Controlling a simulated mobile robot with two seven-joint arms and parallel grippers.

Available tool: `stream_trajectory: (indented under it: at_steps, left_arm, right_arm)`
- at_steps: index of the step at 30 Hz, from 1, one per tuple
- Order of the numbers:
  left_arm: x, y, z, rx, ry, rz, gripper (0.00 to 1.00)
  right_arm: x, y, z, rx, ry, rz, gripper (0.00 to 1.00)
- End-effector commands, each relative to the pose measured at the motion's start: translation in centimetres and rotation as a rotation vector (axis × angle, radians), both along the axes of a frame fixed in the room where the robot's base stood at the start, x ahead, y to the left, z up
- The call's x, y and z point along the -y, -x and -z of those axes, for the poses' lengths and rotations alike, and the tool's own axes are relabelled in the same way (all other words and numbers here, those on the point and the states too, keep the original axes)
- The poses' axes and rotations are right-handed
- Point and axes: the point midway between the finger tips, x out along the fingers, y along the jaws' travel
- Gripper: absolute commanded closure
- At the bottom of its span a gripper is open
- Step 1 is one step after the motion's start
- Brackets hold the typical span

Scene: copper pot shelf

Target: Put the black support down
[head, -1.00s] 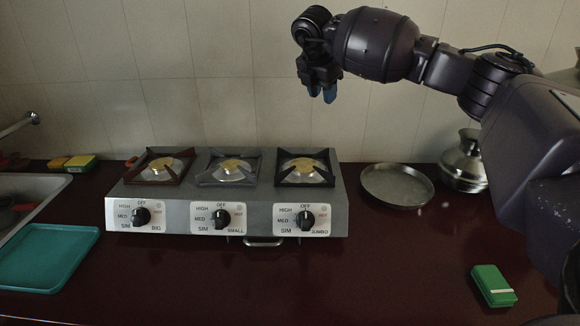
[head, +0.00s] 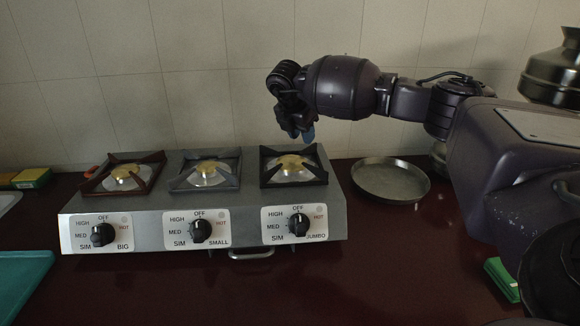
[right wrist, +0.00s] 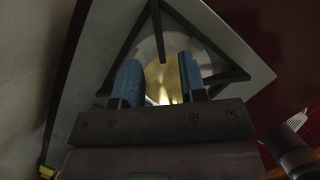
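The black support (head: 294,164) sits level on the right burner of the grey stove (head: 200,225), around a brass burner cap. My right gripper (head: 308,133) is just above the support's back right side, pointing down. In the right wrist view, its two blue fingertips (right wrist: 160,82) are apart with nothing between them. The black support (right wrist: 228,75) lies below and beyond them in that view, apart from the fingers as far as I can tell. My left gripper is not in view.
A reddish-brown support (head: 123,172) and a grey support (head: 205,169) sit on the other burners. A round metal pan (head: 391,180) stands right of the stove. A green box (head: 503,279), teal tray (head: 20,285) and dark metal pot (head: 553,70) are nearby. The front counter is clear.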

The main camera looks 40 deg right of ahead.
Motion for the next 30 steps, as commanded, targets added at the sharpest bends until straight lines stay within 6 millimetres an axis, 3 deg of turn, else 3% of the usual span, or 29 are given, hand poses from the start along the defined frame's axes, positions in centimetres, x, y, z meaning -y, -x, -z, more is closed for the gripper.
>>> stream_trajectory:
  at_steps: [5,15,23,30]
  left_arm:
    - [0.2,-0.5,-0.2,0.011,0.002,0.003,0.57]
    - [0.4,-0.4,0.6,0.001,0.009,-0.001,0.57]
    - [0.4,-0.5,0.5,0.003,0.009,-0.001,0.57]
    - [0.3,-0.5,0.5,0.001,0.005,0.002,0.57]
  right_arm:
    - [0.4,-0.1,0.9,0.0,0.0,0.0,0.62]
    - [1.8,-0.5,5.0,-0.003,0.0,0.001,0.62]
    - [1.9,-0.5,5.0,0.001,0.0,0.0,0.62]
    - [1.9,-0.5,5.0,0.001,0.0,0.0,0.98]
